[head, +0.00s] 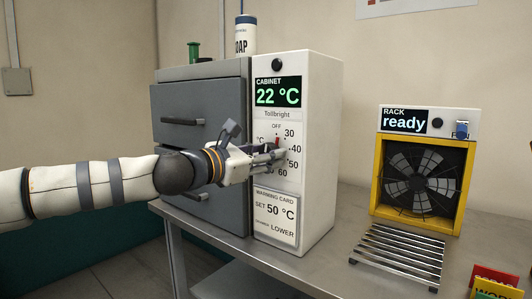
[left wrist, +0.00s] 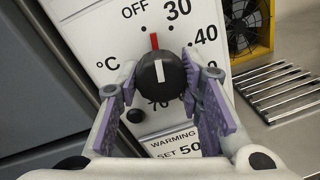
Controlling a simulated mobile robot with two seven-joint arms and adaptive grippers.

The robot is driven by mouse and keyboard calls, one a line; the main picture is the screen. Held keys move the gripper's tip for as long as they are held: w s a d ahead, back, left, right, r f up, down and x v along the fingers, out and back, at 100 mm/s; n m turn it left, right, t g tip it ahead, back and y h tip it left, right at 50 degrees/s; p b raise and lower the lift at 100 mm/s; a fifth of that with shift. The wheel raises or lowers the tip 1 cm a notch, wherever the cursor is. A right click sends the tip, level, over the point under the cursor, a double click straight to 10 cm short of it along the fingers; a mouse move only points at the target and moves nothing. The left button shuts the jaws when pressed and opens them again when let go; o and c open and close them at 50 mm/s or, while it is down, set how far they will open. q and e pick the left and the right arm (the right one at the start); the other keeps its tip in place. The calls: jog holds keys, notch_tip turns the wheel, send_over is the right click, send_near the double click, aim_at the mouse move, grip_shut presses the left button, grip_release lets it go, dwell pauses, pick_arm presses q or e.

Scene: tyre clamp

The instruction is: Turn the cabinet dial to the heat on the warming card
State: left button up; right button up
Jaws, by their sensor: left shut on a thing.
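The white cabinet front (head: 318,165) shows 22 °C on its display (head: 278,92). Its black dial (left wrist: 161,76) has a red pointer (left wrist: 154,41) standing just right of the OFF tick, short of 30. The warming card (head: 275,217) below reads SET 50 °C, with a smaller line ending in LOWER; its top edge also shows in the left wrist view (left wrist: 180,142). My left gripper (head: 270,155) is shut on the dial, one finger on each side. It hides most of the dial in the head view and part of the scale in the wrist view. My right gripper is out of view.
Grey drawers (head: 200,100) stand left of the cabinet front, behind my left arm. A yellow-framed fan rack (head: 420,170) showing "ready" and a slatted metal rack (head: 398,258) are to the right. Red and yellow signs (head: 493,285) sit at the front right. Bare bench lies between.

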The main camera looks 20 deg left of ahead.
pick_arm(q)
jog(key=m+p, duration=0.1)
jog(key=m, duration=0.4)
jog(key=shift+r+y, duration=0.15)
jog(key=shift+y, duration=0.15)
jog(key=m+p, duration=0.1)
jog(key=m, duration=0.4)
jog(key=shift+r+m+y, duration=0.1)
jog(key=shift+m+y, duration=0.2)
jog(key=m+p, duration=0.1)
jog(key=m, duration=0.4)
jog(key=shift+r+y, duration=0.1)
jog(key=shift+y, duration=0.2)
jog(key=m+p, duration=0.1)
jog(key=m, duration=0.3)
jog(key=shift+p, duration=0.3)
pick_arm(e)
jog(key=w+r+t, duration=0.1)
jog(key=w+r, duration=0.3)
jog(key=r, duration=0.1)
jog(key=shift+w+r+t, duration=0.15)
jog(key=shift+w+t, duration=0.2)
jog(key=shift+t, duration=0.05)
pick_arm(q)
jog(key=shift+m, duration=0.4)
jog(key=o, duration=1.2)
jog(key=shift+c, duration=0.2)
